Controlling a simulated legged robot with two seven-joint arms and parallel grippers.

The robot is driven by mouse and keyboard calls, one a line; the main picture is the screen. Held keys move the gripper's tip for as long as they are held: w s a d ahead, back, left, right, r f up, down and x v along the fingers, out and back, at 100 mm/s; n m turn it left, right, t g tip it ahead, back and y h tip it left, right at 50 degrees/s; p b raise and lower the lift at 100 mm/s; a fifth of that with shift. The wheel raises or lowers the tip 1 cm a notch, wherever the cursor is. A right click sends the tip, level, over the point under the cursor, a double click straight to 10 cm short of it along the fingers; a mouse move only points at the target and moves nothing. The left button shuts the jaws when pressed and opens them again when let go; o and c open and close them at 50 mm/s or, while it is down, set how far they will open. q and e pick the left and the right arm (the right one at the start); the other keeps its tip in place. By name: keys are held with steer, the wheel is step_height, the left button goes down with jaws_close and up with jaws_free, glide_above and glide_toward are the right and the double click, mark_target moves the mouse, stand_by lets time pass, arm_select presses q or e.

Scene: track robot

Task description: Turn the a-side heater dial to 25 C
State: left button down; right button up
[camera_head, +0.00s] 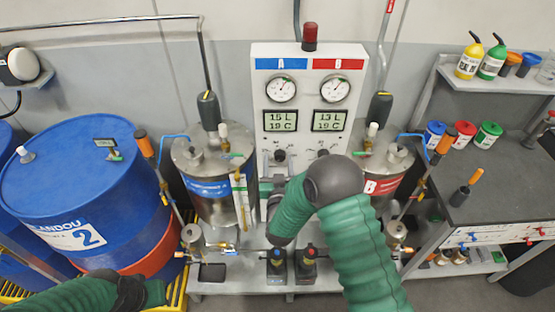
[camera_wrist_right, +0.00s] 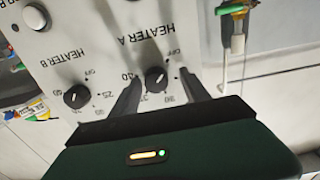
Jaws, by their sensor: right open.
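The heater A dial (camera_wrist_right: 156,79) is a black round knob on the pale control panel (camera_wrist_right: 110,40), labelled HEATER A, with OFF and temperature marks around it. The right wrist view shows the panel upside down. My right gripper (camera_wrist_right: 160,76) is open, with one dark finger on each side of this dial; I cannot tell whether either touches it. The knob's exact setting is too small to read. In the head view, my right arm covers part of the lower panel. My left arm shows at the lower left, but its gripper is not visible.
The heater B dial (camera_wrist_right: 77,96) sits beside heater A. Above, the A display (camera_head: 281,121) reads 15 L, 19 C and the B display (camera_head: 329,121) reads 13 L, 19 C. Metal tanks (camera_head: 212,165) flank the panel. A blue drum (camera_head: 75,180) stands left, a workbench (camera_head: 490,160) right.

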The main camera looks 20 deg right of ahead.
steer(key=shift+d, duration=0.55)
steer(key=shift+c, duration=0.6)
steer(key=shift+s, duration=0.1)
steer(key=shift+c, duration=1.2)
steer(key=shift+a, duration=0.45)
jaws_close()
steer(key=shift+d+f, duration=0.1)
steer(key=shift+d, duration=0.15)
steer(key=shift+f+m+b, duration=0.15)
steer(key=shift+m+b, duration=0.55)
steer(key=shift+b, duration=0.35)
steer(key=m+b, duration=0.8)
steer(key=b, duration=0.1)
steer(key=shift+b, duration=0.3)
arm_select(q)
steer(key=s+b+x, duration=0.2)
steer(key=s+x, duration=0.1)
steer(key=x, duration=1)
steer(key=shift+d+f, duration=0.3)
steer(key=shift+f, duration=0.15)
arm_select(e)
steer(key=shift+a+m, duration=0.1)
steer(key=shift+m, duration=1.2)
